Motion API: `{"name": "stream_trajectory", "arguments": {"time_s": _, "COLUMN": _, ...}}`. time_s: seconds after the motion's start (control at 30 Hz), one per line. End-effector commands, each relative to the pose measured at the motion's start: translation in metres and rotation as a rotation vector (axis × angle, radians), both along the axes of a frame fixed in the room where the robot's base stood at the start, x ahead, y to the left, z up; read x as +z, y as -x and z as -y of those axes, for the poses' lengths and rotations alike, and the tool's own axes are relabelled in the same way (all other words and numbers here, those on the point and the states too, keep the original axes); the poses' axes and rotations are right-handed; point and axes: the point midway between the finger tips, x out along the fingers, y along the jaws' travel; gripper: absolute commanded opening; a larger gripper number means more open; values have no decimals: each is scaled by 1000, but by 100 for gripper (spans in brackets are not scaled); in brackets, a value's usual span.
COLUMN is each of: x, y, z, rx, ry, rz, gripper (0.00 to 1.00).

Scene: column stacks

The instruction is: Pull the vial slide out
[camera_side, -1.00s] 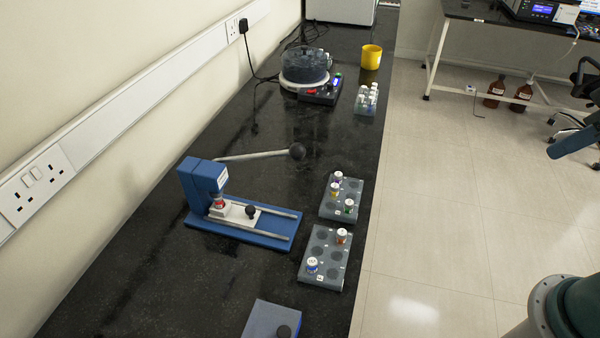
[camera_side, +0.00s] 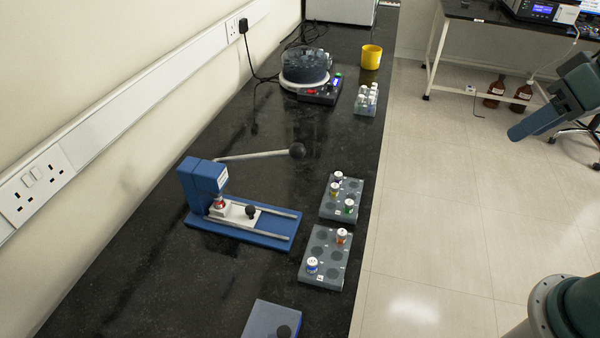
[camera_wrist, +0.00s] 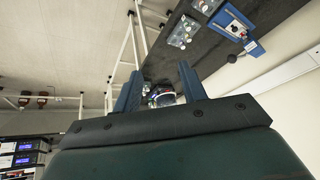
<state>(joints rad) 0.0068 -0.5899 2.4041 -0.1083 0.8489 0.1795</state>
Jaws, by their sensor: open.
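The blue press (camera_side: 200,180) stands on the dark bench; it also shows upside down in the wrist view (camera_wrist: 235,22). Its white vial slide (camera_side: 236,214) lies on the rails of the base, with a dark knob (camera_side: 251,211) on it. A red-marked vial (camera_side: 219,202) sits at the slide's inner end, under the press head. My gripper (camera_wrist: 159,78) is open, with nothing held between its fingers. It is well away from the press, off to the right of the bench in the side view.
Two grey racks (camera_side: 322,258) (camera_side: 345,192) with several capped vials stand right of the press. A lever with a dark ball (camera_side: 297,151) reaches out behind it. A grey-blue block (camera_side: 272,320) is at the front. A round dark device (camera_side: 304,68) and yellow cup (camera_side: 371,57) stand farther back.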

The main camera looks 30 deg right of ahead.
Motion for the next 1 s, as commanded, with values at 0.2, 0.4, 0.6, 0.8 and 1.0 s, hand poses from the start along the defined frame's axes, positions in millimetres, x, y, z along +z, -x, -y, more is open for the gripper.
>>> {"name": "stream_trajectory", "arguments": {"time_s": 0.2, "x": 4, "y": -44, "z": -19, "rx": -61, "ry": -112, "rz": -35, "gripper": 42}}
{"name": "stream_trajectory", "arguments": {"time_s": 0.4, "x": 2, "y": -84, "z": -37, "rx": -123, "ry": -222, "rz": -76, "gripper": 42}}
{"name": "stream_trajectory", "arguments": {"time_s": 0.6, "x": -6, "y": -123, "z": -56, "rx": -190, "ry": -337, "rz": -129, "gripper": 42}}
{"name": "stream_trajectory", "arguments": {"time_s": 0.8, "x": -18, "y": -159, "z": -73, "rx": -262, "ry": -452, "rz": -196, "gripper": 42}}
{"name": "stream_trajectory", "arguments": {"time_s": 1.0, "x": -36, "y": -194, "z": -91, "rx": -339, "ry": -568, "rz": -275, "gripper": 42}}
